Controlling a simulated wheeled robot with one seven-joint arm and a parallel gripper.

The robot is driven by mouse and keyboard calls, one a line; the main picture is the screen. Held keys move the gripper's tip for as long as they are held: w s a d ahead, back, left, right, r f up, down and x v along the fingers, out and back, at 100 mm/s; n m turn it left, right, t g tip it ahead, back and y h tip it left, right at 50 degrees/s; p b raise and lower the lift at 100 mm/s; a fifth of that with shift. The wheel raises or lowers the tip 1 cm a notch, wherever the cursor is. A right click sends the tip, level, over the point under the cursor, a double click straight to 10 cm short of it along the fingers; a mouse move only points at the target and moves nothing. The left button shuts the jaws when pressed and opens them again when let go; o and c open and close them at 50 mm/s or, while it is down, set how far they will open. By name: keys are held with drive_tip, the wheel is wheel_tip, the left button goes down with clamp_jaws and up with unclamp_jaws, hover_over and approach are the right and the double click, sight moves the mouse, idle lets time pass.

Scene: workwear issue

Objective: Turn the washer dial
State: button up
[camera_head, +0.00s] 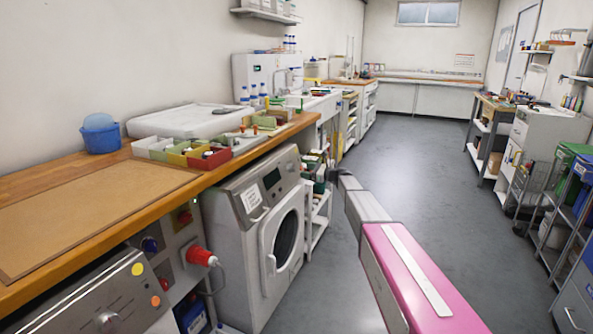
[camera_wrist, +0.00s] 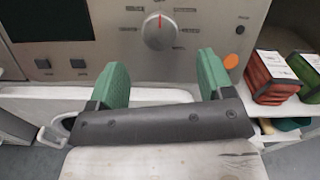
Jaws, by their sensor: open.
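The washer (camera_head: 230,245) is a pale front-loader with a round dark door, under the wooden counter in the head view. In the wrist view its grey control panel (camera_wrist: 105,50) fills the top. The washer dial (camera_wrist: 160,31) is a round silver knob with a red mark at its top, ringed by printed labels. My gripper (camera_wrist: 161,78) has two green fingers, open and empty, one on each side below the dial in the picture. The fingers look apart from the dial; the depth gap is hard to judge. In the head view the gripper is small and partly hidden by my arm.
A dark display (camera_wrist: 48,18) and small buttons lie left of the dial, an orange dot (camera_wrist: 233,61) right. Red boxes (camera_wrist: 272,78) stand on a shelf beside the washer. The grey floor (camera_head: 420,160) is clear down the aisle.

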sight(295, 168)
drive_tip(key=x, duration=0.6)
drive_tip(key=shift+a, duration=0.25)
drive_tip(key=c, duration=0.9)
